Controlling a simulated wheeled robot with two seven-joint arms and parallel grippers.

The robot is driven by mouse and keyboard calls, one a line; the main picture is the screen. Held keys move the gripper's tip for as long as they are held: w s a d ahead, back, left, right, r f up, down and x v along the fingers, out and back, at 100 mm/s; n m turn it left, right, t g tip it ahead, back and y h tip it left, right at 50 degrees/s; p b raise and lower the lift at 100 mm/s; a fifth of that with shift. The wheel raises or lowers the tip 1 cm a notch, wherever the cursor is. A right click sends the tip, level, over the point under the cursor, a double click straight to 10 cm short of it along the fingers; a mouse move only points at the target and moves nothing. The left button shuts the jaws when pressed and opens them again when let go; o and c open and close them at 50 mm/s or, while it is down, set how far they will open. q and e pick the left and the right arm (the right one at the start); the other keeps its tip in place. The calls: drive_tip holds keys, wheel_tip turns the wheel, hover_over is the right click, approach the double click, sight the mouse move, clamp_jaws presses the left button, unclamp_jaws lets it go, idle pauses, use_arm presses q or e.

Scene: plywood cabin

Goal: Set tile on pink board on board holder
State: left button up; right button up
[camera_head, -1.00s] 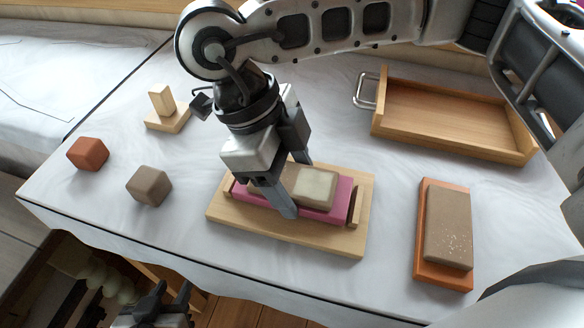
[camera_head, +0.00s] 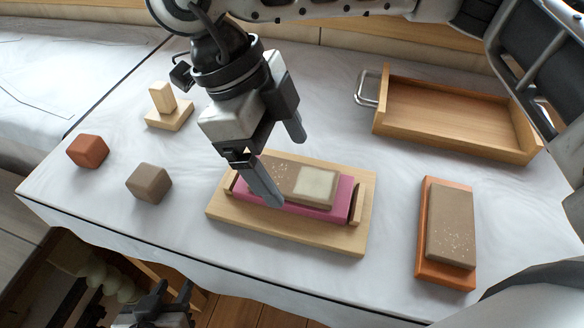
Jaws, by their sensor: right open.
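The wooden board holder (camera_head: 225,217) lies on the white-covered table at the centre, with a raised stop at each end. The pink board (camera_head: 330,214) lies on it between the stops. A speckled brown tile (camera_head: 283,173) with a pale cream section (camera_head: 314,186) at its right end lies on the pink board. My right gripper (camera_head: 285,170) is open and empty above the tile's left part, its fingers apart, partly hiding the tile and board. My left gripper (camera_head: 171,291) is low at the bottom edge, below the table's front edge, with its fingers apart and nothing visible between them.
A similar speckled brown block (camera_head: 451,225) rests on an orange board (camera_head: 430,271) at right. A wooden tray (camera_head: 455,147) with a metal handle stands behind. A red cube (camera_head: 87,151), a brown cube (camera_head: 149,183) and a small wooden stand (camera_head: 169,116) are at left.

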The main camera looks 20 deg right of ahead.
drive_tip(key=v, duration=0.8)
